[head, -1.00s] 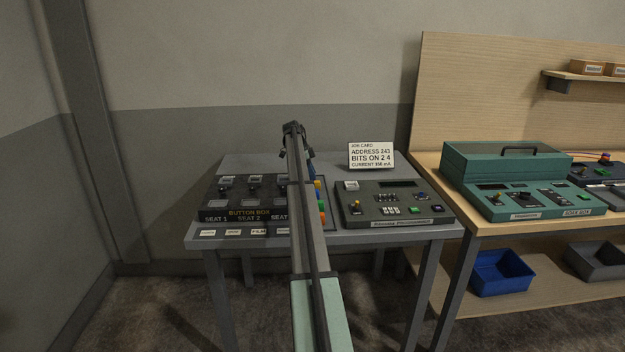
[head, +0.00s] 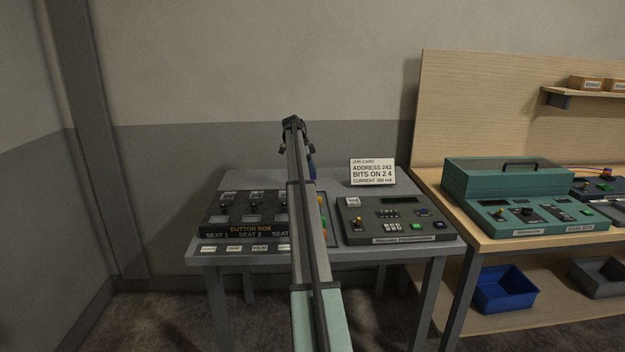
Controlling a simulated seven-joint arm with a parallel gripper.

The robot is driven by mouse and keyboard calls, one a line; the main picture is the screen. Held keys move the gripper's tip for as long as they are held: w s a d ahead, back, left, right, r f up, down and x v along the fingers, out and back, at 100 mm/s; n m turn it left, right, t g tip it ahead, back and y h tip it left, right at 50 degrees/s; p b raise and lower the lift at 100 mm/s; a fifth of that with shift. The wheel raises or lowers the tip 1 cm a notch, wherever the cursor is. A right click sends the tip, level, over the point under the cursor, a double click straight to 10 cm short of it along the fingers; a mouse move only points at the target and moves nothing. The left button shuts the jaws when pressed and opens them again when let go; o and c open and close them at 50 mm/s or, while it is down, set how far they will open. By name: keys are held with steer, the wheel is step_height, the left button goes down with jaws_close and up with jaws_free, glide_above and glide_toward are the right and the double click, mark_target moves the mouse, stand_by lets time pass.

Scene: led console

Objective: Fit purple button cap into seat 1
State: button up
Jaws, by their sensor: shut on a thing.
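The black button box (head: 250,229) stands on the left of the grey table. Seat 1 (head: 221,219) is in its leftmost column, above the printed SEAT 1 label. My arm reaches away over the table and covers the right end of the box. My gripper (head: 312,171) hangs down at the arm's far end, behind and right of the box. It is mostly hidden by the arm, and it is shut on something. What it holds is hidden; I cannot make out the purple button cap.
A narrow tray with coloured pieces (head: 322,202) shows beside my arm, partly covered. A grey programmer console (head: 390,222) stands to its right, with a job card (head: 372,172) behind. A wooden bench with teal equipment (head: 510,180) is farther right. The space above the button box is clear.

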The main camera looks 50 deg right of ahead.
steer(key=w+a+r+m+t+y, duration=0.2)
steer(key=w+a+m, duration=0.4)
steer(key=a+m, duration=0.5)
steer(key=w+a+r+m+t+y, duration=0.1)
steer(key=w+a+m+t+y, duration=0.1)
steer(key=w+a+m, duration=0.65)
steer(key=w+a+r+m+t+y, duration=0.2)
steer(key=w+a+m+t, duration=0.1)
steer(key=a+m, duration=1.05)
steer(key=shift+s+d+f+m, duration=0.1)
steer(key=shift+d+f+m, duration=0.35)
steer(key=shift+f, duration=0.65)
steer(key=shift+w+d+f+m, duration=0.1)
steer(key=shift+d+f+m, duration=0.35)
steer(key=shift+f, duration=0.7)
steer(key=shift+s+d+f+m, duration=0.1)
steer(key=shift+d+f+m, duration=0.35)
steer(key=shift+f, duration=0.65)
steer(key=shift+d+f, duration=0.1)
steer(key=shift+f, duration=1)
